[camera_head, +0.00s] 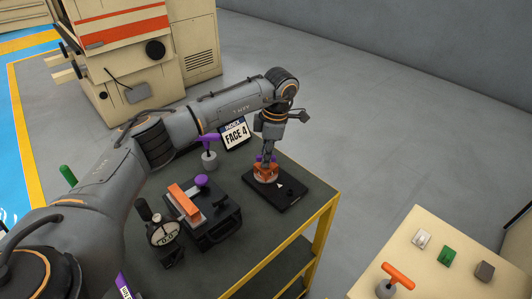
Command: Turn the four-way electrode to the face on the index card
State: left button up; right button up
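The index card (235,133) stands at the table's back edge and reads "FACE 4". The four-way electrode (264,175), orange copper with purple parts at its top, sits on a black base plate (290,198). A small white mark shows on the plate in front of it. My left gripper (267,158) points straight down over the electrode, with its fingertips at the purple top. The fingers partly hide that top, and the picture is too small to show whether they are closed on it. My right gripper is out of view.
On the dark table (280,232) stand a purple-handled tool (209,158), a black fixture (215,221) with an orange bar, and a dial gauge (162,234). A cream bench (420,270) with small blocks stands at the right. A large machine (150,55) stands behind.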

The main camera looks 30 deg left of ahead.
pick_arm(q)
jog(key=o, duration=0.4)
jog(key=shift+r+p, duration=1.85)
jog(key=shift+r, duration=1.2)
